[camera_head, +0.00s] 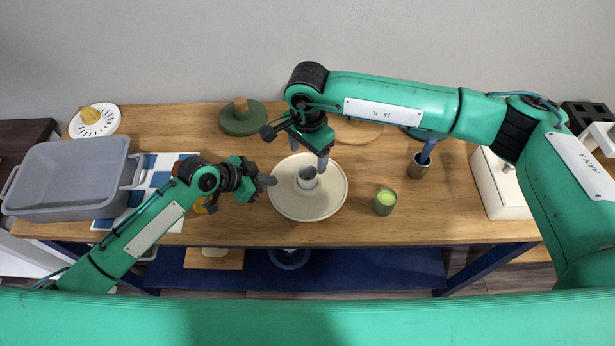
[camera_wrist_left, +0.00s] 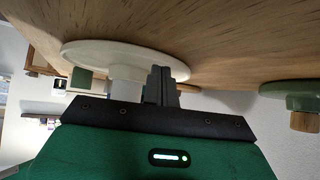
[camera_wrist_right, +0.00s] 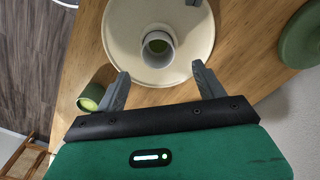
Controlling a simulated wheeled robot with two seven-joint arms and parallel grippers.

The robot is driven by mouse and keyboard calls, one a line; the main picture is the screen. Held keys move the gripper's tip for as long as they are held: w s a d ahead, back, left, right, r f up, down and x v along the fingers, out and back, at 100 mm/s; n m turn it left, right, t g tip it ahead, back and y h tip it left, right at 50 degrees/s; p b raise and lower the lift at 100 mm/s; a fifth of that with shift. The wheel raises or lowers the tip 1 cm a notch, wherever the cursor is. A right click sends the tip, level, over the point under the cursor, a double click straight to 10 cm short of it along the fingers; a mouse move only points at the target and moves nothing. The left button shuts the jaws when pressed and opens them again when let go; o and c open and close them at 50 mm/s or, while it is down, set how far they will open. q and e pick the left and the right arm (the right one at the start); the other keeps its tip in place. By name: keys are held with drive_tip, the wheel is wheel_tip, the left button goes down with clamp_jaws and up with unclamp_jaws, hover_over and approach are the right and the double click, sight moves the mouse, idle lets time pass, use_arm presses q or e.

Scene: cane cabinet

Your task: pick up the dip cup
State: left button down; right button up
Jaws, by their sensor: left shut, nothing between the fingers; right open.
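A small pale grey cup (camera_head: 307,178), which looks like the dip cup, stands upright on a cream round plate (camera_head: 322,209). In the right wrist view the cup lies ahead, between the directions of the fingertips. My left gripper (camera_head: 270,181) is shut and empty at the plate's left edge. In the left wrist view its closed fingers (camera_wrist_left: 161,85) are near the plate, with the cup (camera_wrist_left: 125,85) beside them.
A dark green lid (camera_head: 241,118) lies behind. A grey roasting pan (camera_head: 70,177) is at left. The wooden table between the plate and green-topped cup is clear.

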sight(307, 172)
drive_tip(key=f, duration=0.8)
drive_tip(key=shift+s, duration=0.2)
drive_tip(key=c, duration=1.1)
drive_tip(key=shift+o, duration=0.2)
drive_tip(key=shift+r, duration=0.1)
wheel_tip(307, 172, up, 10)
